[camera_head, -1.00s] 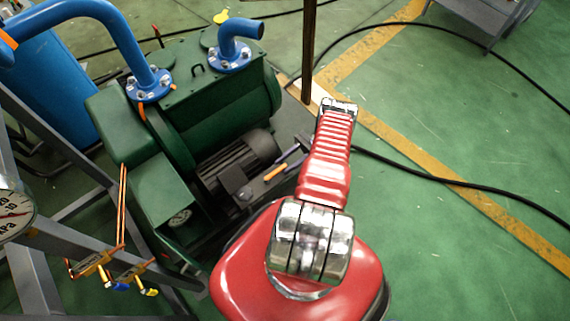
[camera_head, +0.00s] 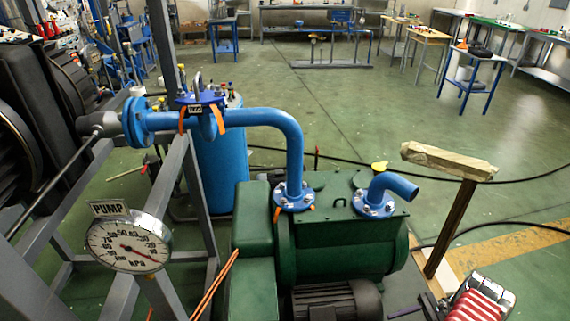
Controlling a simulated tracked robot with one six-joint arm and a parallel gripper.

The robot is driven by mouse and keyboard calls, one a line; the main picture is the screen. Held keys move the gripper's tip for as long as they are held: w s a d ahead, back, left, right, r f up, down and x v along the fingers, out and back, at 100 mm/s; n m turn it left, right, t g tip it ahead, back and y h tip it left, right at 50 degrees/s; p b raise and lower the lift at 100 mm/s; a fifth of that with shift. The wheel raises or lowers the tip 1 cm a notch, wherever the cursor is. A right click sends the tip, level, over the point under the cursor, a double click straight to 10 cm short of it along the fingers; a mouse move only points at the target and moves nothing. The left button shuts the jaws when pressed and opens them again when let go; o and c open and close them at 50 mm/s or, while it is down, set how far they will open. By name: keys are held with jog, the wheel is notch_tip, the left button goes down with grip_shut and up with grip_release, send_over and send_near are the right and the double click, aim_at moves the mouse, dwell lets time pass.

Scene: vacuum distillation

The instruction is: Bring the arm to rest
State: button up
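The rest of the arm is cut off by the lower edge.
A gauge marked PUMP (camera_head: 130,243) and grey frame bars stand at the left. A wooden T-shaped post (camera_head: 450,225) rises near my arm. Green floor (camera_head: 345,105) lies open behind, before several benches.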

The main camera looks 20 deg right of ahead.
jog(key=w+a+r+n+g+h, duration=0.15)
jog(key=w+r, duration=0.25)
jog(key=r, duration=0.5)
jog(key=w+a+r+n+g+h, duration=0.1)
jog(key=w+a+r+n+h, duration=0.15)
jog(key=w+r, duration=0.4)
jog(key=w+a+r+n+g+h, duration=0.2)
jog(key=w+r+h, duration=0.1)
jog(key=r, duration=0.7)
jog(key=a+r+n+t+h, duration=0.1)
jog(key=a+r+n+h, duration=0.3)
jog(key=a+r, duration=0.9)
jog(key=s+a+r+n+t+h, duration=0.4)
jog(key=s+a+r+n+t, duration=0.3)
jog(key=s+a+r, duration=0.5)
jog(key=s+a, duration=0.3)
jog(key=shift+s+r+n+h, duration=0.25)
jog(key=shift+n+h, duration=0.05)
jog(key=shift+n, duration=0.1)
jog(key=shift+s+d+t, duration=0.1)
jog(key=shift+t, duration=0.15)
